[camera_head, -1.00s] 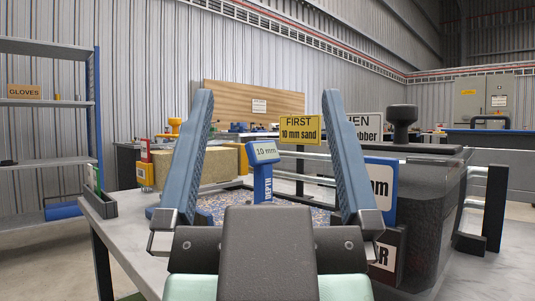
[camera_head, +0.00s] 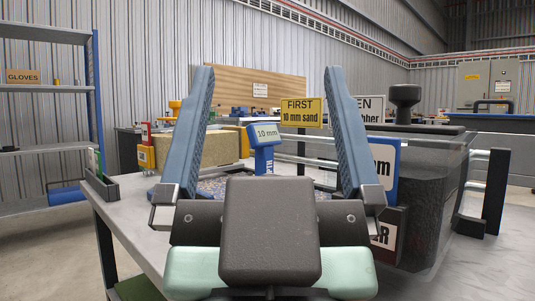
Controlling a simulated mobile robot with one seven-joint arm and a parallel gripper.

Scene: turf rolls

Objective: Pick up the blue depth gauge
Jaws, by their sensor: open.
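The blue depth gauge (camera_head: 264,157) stands upright near the middle of the head view, with a tilted white face reading "10 mm" and vertical lettering on its stem. Its lower part is hidden behind my gripper's dark body. My gripper (camera_head: 268,75) is open, with its two blue ribbed fingers spread to either side of the gauge in the picture. The gauge appears between and beyond the fingers, and I see no contact. The exact distance from the fingers to the gauge cannot be told.
A yellow "FIRST 10 mm sand" sign (camera_head: 301,112) stands behind and right of the gauge. A dark bin (camera_head: 435,190) with a black knob on its lid is at right. A tan block (camera_head: 219,149) lies behind the left finger. Shelving (camera_head: 45,150) stands far left.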

